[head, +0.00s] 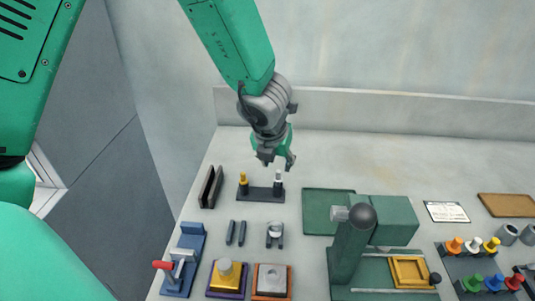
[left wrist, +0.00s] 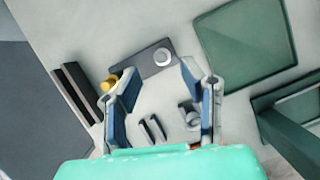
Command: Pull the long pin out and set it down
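A dark block (head: 261,194) holds two upright pins, a yellow one (head: 243,180) at its left end and a pale grey one (head: 278,180) at its right end. I cannot tell for sure which pin is longer. My left gripper (head: 277,161) points down above the right end of the block, over the grey pin. In the left wrist view its fingers (left wrist: 157,72) are open and apart, with nothing between their pads. The grey pin's round head (left wrist: 162,57) shows ahead between the fingertips. The yellow pin (left wrist: 109,84) is beside the left finger, partly hidden. My right gripper is not in view.
A dark slotted holder (head: 210,187) stands left of the block, and a flat green mat (head: 327,200) lies right of it. Small forked holders (head: 236,233) stand in front. A green press with a round black knob (head: 361,216) rises at right. Bare table lies behind the block.

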